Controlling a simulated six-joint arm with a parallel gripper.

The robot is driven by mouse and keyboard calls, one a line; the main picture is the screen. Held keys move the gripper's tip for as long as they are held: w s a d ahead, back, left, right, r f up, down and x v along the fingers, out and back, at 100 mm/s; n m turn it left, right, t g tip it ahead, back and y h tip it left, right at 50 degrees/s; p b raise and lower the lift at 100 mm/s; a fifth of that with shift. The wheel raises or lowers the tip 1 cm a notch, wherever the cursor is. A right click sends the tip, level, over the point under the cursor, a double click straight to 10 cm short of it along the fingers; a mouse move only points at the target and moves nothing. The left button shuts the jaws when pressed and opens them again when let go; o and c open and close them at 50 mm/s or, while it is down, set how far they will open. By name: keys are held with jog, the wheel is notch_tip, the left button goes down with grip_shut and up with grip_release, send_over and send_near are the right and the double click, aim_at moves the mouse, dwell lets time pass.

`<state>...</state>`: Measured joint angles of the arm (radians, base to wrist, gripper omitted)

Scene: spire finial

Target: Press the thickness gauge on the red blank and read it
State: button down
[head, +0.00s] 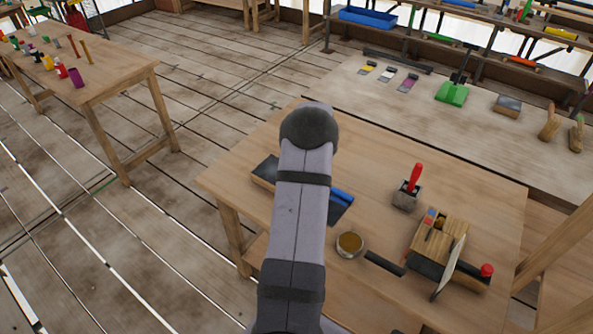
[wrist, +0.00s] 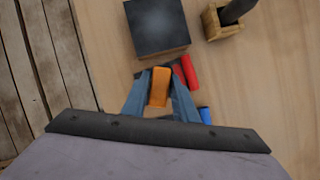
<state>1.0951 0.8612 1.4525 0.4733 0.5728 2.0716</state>
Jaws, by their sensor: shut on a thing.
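My gripper (wrist: 160,97) is shut on an orange block-like thing (wrist: 160,86), which looks like the thickness gauge; no readout on it can be made out. A red bar (wrist: 188,72), which looks like the red blank, lies just right of the gripper's right finger in the wrist view. A blue bar (wrist: 205,115) lies below it, partly hidden by the gripper; a blue bar also shows in the head view (head: 342,195). I cannot tell whether the gauge touches anything. In the head view my arm hides the gripper, the gauge and the red bar.
A dark-topped block (wrist: 157,27) is close ahead of the gripper. A wooden holder (wrist: 213,24) with a dark rod stands beyond. On the bench (head: 370,160) are a red-handled tool (head: 414,182), a round bowl (head: 350,244) and a wooden block (head: 440,238) with tools.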

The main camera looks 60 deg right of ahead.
jog(key=shift+f, duration=0.1)
jog(key=c, duration=1.3)
grip_release()
jog(key=shift+c, duration=0.2)
jog(key=shift+b+v, duration=1.15)
jog(key=shift+v, duration=2.55)
